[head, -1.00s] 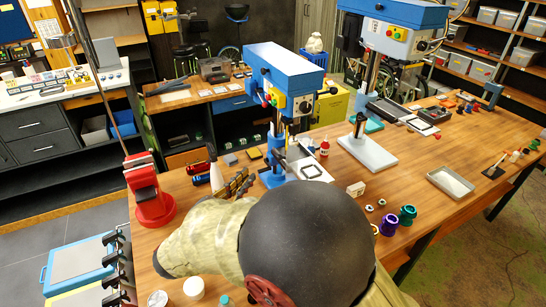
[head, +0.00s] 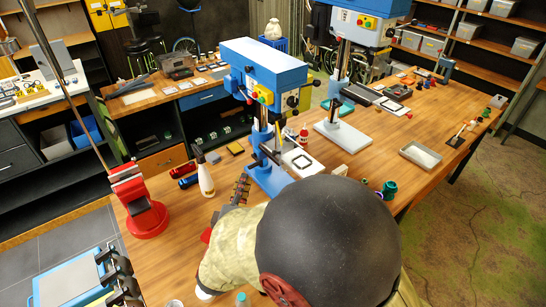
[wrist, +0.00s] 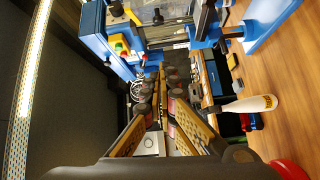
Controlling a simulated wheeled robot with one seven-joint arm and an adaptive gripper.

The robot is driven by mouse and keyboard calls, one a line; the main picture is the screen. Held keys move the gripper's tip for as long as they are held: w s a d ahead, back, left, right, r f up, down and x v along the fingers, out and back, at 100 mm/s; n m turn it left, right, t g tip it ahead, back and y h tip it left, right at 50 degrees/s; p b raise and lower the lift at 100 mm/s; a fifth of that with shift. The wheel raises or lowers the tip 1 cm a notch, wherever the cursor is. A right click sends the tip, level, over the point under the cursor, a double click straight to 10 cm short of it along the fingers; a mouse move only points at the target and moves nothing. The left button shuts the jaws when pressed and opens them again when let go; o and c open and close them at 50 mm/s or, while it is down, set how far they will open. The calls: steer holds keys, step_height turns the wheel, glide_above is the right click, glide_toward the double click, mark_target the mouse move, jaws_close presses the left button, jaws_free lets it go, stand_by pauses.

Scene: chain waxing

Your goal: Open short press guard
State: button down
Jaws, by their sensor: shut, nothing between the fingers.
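The nearer blue drill press (head: 262,70), which I take to be the short press, stands on the wooden bench. It has a yellow switch box (head: 262,95) and a blue base (head: 270,176). In the wrist view its blue head (wrist: 95,30) is at the upper left, turned sideways. I cannot make out the guard clearly; a pale panel (wrist: 165,12) at the wrist view's top may be it. My gripper (head: 243,182) is low, just left of the press base. In the wrist view my gripper (wrist: 163,72) is shut and empty, pointing past the press.
A white bottle (head: 206,180) stands left of my gripper. A red vise (head: 135,195) is at the bench's left end. A taller blue press (head: 365,20) stands behind right. A grey tray (head: 421,155) lies on the right. The bench (head: 175,260) is clear at front left.

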mark_target(274, 154)
steer(key=w+d+n, duration=0.1)
steer(key=w+d, duration=0.4)
steer(key=w, duration=0.5)
steer(key=shift+w+d, duration=0.15)
steer(key=shift+d, duration=0.15)
steer(key=d, duration=0.1)
steer(key=s+d+p, duration=0.1)
steer(key=d, duration=0.1)
steer(key=shift+d, duration=0.3)
steer(key=shift+a, duration=0.15)
